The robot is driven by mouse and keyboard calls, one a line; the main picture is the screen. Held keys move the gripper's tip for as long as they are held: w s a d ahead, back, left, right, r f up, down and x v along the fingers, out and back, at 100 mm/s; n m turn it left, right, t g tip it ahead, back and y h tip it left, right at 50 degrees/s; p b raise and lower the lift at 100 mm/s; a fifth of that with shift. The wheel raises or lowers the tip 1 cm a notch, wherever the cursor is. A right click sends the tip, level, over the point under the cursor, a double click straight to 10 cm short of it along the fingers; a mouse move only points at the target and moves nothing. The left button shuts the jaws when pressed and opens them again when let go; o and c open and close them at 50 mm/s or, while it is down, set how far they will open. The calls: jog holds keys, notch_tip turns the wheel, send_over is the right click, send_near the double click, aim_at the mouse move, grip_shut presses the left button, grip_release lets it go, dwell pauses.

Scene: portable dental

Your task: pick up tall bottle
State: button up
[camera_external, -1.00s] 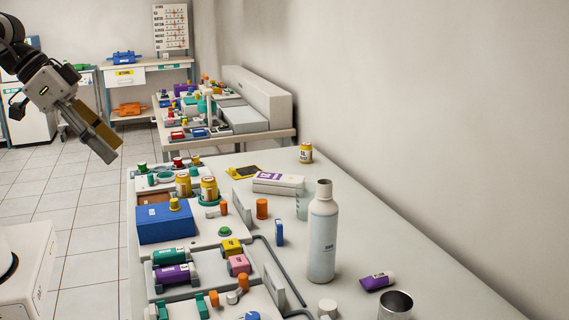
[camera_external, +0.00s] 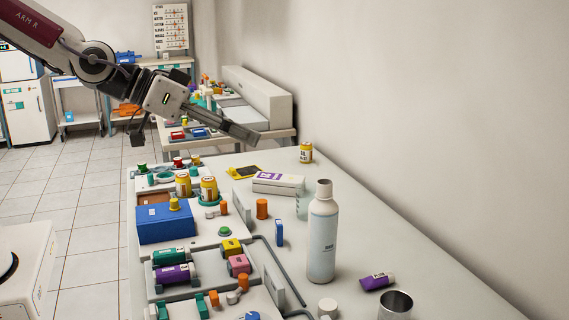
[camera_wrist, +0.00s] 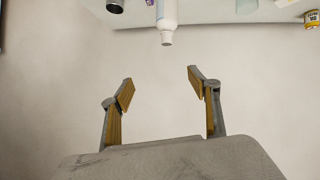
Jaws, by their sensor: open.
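The tall bottle (camera_external: 322,238) is white with a narrow neck and stands upright on the bench at the right of the middle in the external view. In the wrist view the bottle (camera_wrist: 167,18) shows at the top, neck pointing down the picture, beyond my fingertips. My gripper (camera_external: 240,133) is in the air above the far part of the bench, up and to the left of the bottle, and well apart from it. In the wrist view my gripper (camera_wrist: 161,82) is open, with nothing between its yellow-padded fingers.
A metal cup (camera_external: 395,305), a purple tube (camera_external: 377,281) and a white cap (camera_external: 328,307) lie near the bottle. A clear beaker (camera_external: 302,206) stands just behind it. A blue box (camera_external: 165,223) and small jars fill the left side. The wall (camera_external: 440,130) runs along the right.

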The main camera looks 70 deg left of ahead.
aim_at(313, 214)
jog(key=w+f+n+t+y, duration=0.1)
jog(key=w+f+y, duration=0.1)
jog(key=w+f, duration=0.2)
jog(key=w+d+f+n+t+y, duration=0.1)
jog(key=w+f+t+y, duration=0.1)
jog(key=w+f, duration=0.3)
jog(key=w+d+f+n+t+y, duration=0.1)
jog(key=w+f+y, duration=0.2)
jog(key=w+f, duration=0.2)
jog(key=shift+w+d+t, duration=0.1)
jog(key=shift+w+t, duration=0.1)
jog(key=shift+t, duration=0.1)
jog(key=shift+s+f+y, duration=0.25)
jog(key=shift+f+y, duration=0.45)
jog(key=shift+f, duration=0.15)
jog(key=shift+f, duration=0.1)
jog(key=shift+f, duration=1.1)
